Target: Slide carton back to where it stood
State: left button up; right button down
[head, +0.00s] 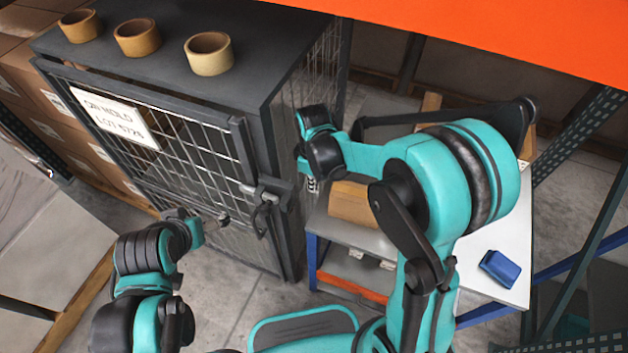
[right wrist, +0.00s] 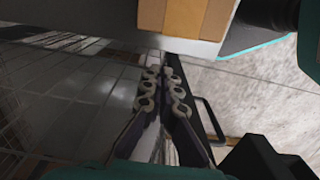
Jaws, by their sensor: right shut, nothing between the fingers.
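A brown carton (head: 355,204) stands on the grey-white table (head: 505,225) right of the cage, partly hidden behind my right arm. Its taped side (right wrist: 186,16) also shows at the top of the right wrist view, at the table edge. My right gripper (head: 312,185) points down between the cage and the carton, left of the carton. In the right wrist view its fingers (right wrist: 163,92) are together with nothing between them, apart from the carton. My left gripper (head: 222,219) is in front of the cage door, small and partly hidden by its wrist; its opening is unclear.
A dark wire cage (head: 265,110) with a latch and paper sign (head: 118,120) stands at left, with several tape rolls (head: 137,37) on top. A blue object (head: 499,268) lies on the table's right part. An orange beam (head: 500,35) crosses above. Stacked boxes stand far left.

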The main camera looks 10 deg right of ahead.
aim_at(378, 216)
jog(key=f, duration=0.1)
jog(key=s+d+f+b, duration=0.1)
jog(key=f, duration=0.1)
jog(key=d+f+b, duration=0.1)
jog(key=shift+s+d+f, duration=0.25)
jog(key=shift+s+f, duration=0.05)
jog(key=shift+f, duration=0.1)
jog(key=shift+s+d, duration=0.3)
jog(key=shift+d, duration=0.1)
jog(key=shift+r, duration=0.1)
jog(key=s+d, duration=0.3)
jog(key=d, duration=0.1)
jog(key=s+d, duration=0.3)
jog(key=d, duration=0.1)
jog(key=s+d, duration=0.2)
jog(key=d, duration=0.3)
jog(key=shift+s, duration=0.4)
jog(key=shift+a, duration=0.1)
